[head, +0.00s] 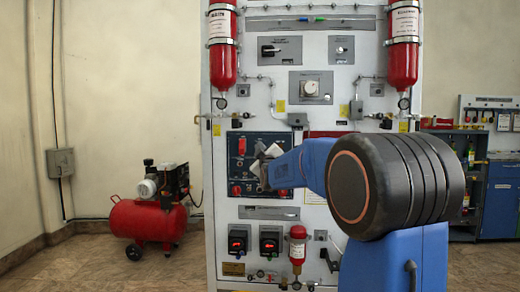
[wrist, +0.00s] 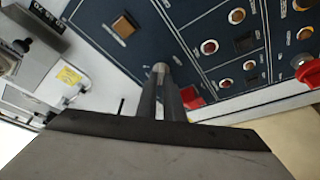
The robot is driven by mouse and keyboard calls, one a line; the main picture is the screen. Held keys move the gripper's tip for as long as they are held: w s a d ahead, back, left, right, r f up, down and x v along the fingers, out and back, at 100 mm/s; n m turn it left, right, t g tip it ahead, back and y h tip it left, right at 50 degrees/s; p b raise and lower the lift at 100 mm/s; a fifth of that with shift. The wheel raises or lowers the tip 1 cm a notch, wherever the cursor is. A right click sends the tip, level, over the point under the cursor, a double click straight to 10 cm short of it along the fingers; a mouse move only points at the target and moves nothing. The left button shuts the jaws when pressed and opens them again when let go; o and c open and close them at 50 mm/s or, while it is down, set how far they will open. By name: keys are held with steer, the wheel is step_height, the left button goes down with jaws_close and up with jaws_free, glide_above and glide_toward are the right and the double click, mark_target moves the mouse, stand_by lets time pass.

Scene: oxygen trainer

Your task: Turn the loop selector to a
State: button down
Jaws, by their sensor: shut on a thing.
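My gripper (wrist: 160,86) is at the dark blue control panel (head: 236,172) in the head view, with its white-and-dark end (head: 262,164) in front of the panel. In the wrist view its two fingers are close together on a small silver knob (wrist: 160,67), which appears to be the loop selector. The fingers and my gripper body hide most of it, so its pointer direction and any lettering cannot be read. In the head view my arm and gripper cover this part of the panel.
A red handle (wrist: 191,97) is close to the right of my fingers in the wrist view. Several buttons and another red knob (wrist: 308,72) lie further right. Red cylinders (head: 222,60) hang above. A red compressor (head: 148,218) stands on the floor at left.

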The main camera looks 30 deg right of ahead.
steer(key=c, duration=1.9)
jaws_free()
steer(key=v, duration=1.7)
steer(key=shift+s+f, duration=0.15)
steer(key=shift+s, duration=0.05)
steer(key=s+a+f+m+g+y, duration=0.2)
steer(key=s+a+f+g, duration=0.3)
steer(key=f, duration=0.4)
steer(key=s+a+f+m+g+y, duration=0.1)
steer(key=s+a+f+g+y, duration=0.15)
steer(key=s+a+f, duration=0.5)
steer(key=s+a+f+m+g+y, duration=0.1)
steer(key=s+f+g, duration=0.3)
steer(key=s+f, duration=0.4)
steer(key=s+a+f+m+g+y, duration=0.1)
steer(key=s+a+f+m+g, duration=0.1)
steer(key=s+f, duration=0.6)
steer(key=s+a+g, duration=0.1)
steer(key=s, duration=0.6)
steer(key=shift+s+a+g, duration=0.35)
steer(key=shift+s+a, duration=0.05)
